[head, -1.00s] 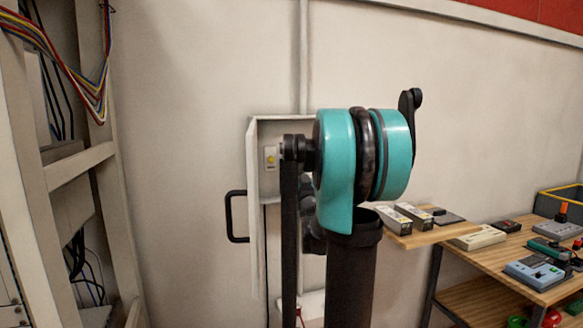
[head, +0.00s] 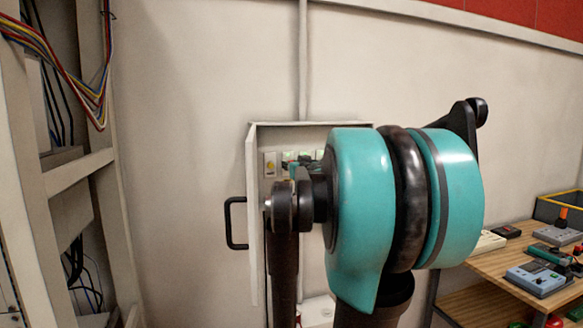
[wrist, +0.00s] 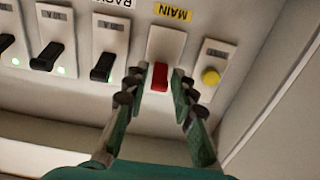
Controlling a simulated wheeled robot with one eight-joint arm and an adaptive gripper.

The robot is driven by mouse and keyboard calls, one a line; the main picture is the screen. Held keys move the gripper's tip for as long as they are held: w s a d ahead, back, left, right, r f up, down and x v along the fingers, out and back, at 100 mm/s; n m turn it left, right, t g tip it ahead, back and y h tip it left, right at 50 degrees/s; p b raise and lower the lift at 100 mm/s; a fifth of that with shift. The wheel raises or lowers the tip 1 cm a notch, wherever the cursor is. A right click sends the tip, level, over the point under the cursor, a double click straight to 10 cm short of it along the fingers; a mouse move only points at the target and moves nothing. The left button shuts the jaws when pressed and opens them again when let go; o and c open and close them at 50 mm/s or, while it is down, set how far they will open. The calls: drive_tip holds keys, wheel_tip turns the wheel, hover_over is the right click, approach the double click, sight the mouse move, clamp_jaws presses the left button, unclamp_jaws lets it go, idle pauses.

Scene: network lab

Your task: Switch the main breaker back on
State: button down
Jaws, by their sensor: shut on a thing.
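In the wrist view, the main breaker (wrist: 165,48) is a white module with a red lever (wrist: 158,78) and a yellow MAIN label, which appears upside down. My gripper (wrist: 161,76) has its two green fingers on either side of the red lever, shut on it. In the head view, the open grey breaker box (head: 310,128) is on the wall, and my teal arm joint covers much of it. The gripper is mostly hidden there.
Several black-levered breakers with green lights, one of them a black switch (wrist: 103,67), sit left of the main breaker. A yellow button (wrist: 210,76) is to its right. The box door's black handle (head: 236,223) sticks out left. A wooden bench (head: 508,262) stands right.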

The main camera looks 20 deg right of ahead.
drive_tip(key=shift+r+g, duration=0.2)
drive_tip(key=shift+g, duration=0.2)
drive_tip(key=shift+w, duration=0.1)
idle(0.3)
drive_tip(key=c, duration=1.3)
unclamp_jaws()
drive_tip(key=shift+o, duration=0.2)
drive_tip(key=s+r, duration=0.1)
drive_tip(key=s, duration=1.1)
